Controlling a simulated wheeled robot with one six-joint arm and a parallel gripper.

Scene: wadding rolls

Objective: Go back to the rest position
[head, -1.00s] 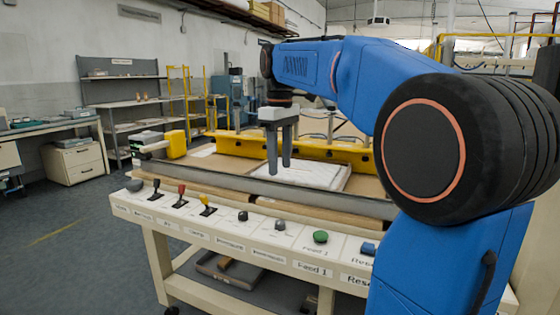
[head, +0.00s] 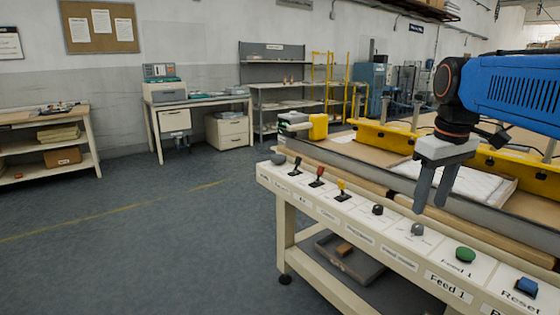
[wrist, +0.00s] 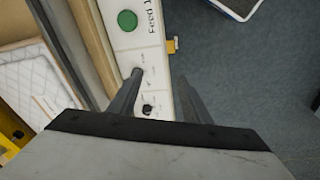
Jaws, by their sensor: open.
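My gripper (head: 432,190) hangs from my blue arm on the right of the head view, with its two dark fingers apart and nothing between them. It is above the front panel of the machine table, near the grey knobs. In the wrist view my gripper (wrist: 155,95) also shows its fingers apart, pointing over the panel and the floor beside it. A green button (head: 465,255) marked Feed 1 and a blue Reset button (head: 526,287) sit on the panel to the right. The green button also shows in the wrist view (wrist: 127,20).
The panel carries black, red (head: 317,176) and yellow (head: 341,190) levers and several knobs. A white quilted pad (head: 465,184) lies on the table behind my gripper, near yellow machine bars (head: 385,137). The floor (head: 150,235) at left is clear. Benches and shelves stand along the wall.

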